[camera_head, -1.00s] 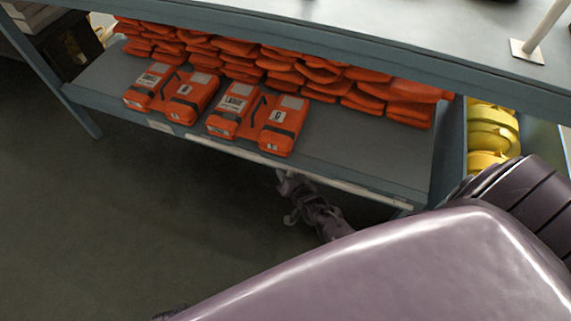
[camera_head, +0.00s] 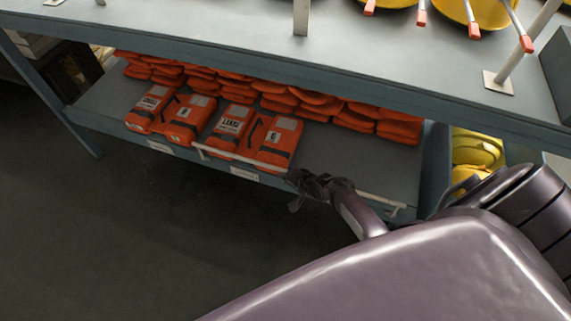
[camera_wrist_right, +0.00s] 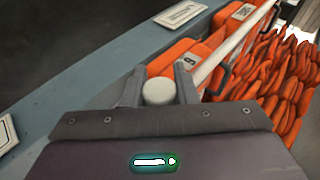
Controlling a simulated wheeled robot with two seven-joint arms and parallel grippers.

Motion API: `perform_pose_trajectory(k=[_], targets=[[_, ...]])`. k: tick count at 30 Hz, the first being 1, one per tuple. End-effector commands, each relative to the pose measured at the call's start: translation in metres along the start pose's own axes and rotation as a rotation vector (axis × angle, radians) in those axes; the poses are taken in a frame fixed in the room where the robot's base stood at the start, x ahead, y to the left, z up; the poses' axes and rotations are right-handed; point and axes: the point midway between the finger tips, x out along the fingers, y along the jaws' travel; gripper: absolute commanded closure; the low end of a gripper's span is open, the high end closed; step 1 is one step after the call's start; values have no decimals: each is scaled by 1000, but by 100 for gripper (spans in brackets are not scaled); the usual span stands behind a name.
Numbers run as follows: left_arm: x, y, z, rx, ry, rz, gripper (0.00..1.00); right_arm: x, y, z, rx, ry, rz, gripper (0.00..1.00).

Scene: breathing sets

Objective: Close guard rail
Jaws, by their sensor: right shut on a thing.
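The guard rail (camera_head: 378,200) is a thin white bar along the front of the lower shelf. In the head view it stands slightly above the shelf's front edge, in front of the orange packs, with short bent ends. My right gripper (camera_head: 312,186) is on the rail right of the packs; its dark fingers hide part of the bar. In the right wrist view the fingers (camera_wrist_right: 158,92) are shut around the white bar, and the rail (camera_wrist_right: 235,42) runs away to the upper right. My left gripper is not in view.
Labelled orange packs (camera_head: 270,142) lie near the shelf front, with stacked orange vests (camera_head: 300,103) behind. The upper shelf (camera_head: 250,45) overhangs them. Yellow items (camera_head: 477,150) are at the right. The floor (camera_head: 130,240) in front is clear.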

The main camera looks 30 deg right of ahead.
Motion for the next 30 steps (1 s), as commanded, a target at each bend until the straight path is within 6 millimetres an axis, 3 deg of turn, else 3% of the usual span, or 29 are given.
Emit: perform_pose_trajectory(k=[18, 19, 20, 30], targets=[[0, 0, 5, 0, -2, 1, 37, 1, -3, -6, 27, -23, 4, 100], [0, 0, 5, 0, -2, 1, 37, 1, -3, -6, 27, -23, 4, 70], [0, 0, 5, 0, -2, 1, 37, 1, -3, -6, 27, -23, 4, 66], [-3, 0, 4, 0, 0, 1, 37, -3, -2, -5, 26, -25, 6, 65]])
